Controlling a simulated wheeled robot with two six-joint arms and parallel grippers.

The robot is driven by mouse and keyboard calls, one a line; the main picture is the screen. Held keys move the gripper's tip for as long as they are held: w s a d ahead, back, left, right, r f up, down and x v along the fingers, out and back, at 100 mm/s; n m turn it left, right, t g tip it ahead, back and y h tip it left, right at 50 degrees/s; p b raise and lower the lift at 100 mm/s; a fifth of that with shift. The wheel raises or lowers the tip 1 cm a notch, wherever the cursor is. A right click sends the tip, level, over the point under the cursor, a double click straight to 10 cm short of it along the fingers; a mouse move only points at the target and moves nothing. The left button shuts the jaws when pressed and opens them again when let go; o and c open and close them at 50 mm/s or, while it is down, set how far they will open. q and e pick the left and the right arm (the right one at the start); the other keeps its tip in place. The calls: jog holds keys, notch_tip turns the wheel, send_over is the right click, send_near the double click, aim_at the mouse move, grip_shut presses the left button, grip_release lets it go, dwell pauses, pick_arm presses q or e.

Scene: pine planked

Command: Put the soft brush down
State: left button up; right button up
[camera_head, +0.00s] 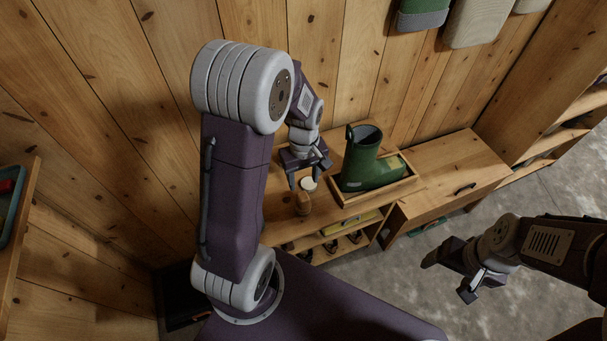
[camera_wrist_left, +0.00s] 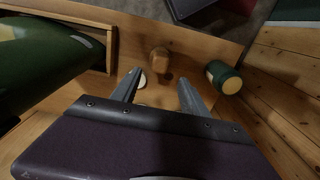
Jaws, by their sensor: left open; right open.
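A small brown wooden piece, which looks like the soft brush (camera_head: 303,204), stands on the wooden bench top near its front edge. It also shows in the left wrist view (camera_wrist_left: 158,60), just beyond the fingertips and between their lines. My left gripper (camera_head: 309,179) is open and empty above the bench, pointing down. Its two spread fingers show in the left wrist view (camera_wrist_left: 159,78), apart from the wooden piece. Any bristles are too small to tell. My right gripper (camera_head: 448,278) is open and empty, over the grey floor at the right.
A green boot (camera_head: 365,165) stands in a wooden tray (camera_head: 408,183) right of the brush. A pale round disc (camera_head: 308,184) is close behind the brush. A green jar (camera_wrist_left: 231,84) lies or stands nearby. Shelves with shoes (camera_head: 331,245) are below. The lower bench (camera_head: 455,170) is clear.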

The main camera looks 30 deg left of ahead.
pick_arm(q)
jog(key=s+d+r+m+t, duration=0.1)
jog(key=s+d+m, duration=0.3)
jog(key=s+m, duration=0.4)
jog(key=shift+d+r+m, duration=0.25)
jog(key=shift+r+m, duration=0.05)
jog(key=shift+m, duration=0.6)
jog(key=shift+s+r, duration=0.1)
jog(key=shift+s, duration=0.05)
jog(key=shift+o, duration=0.5)
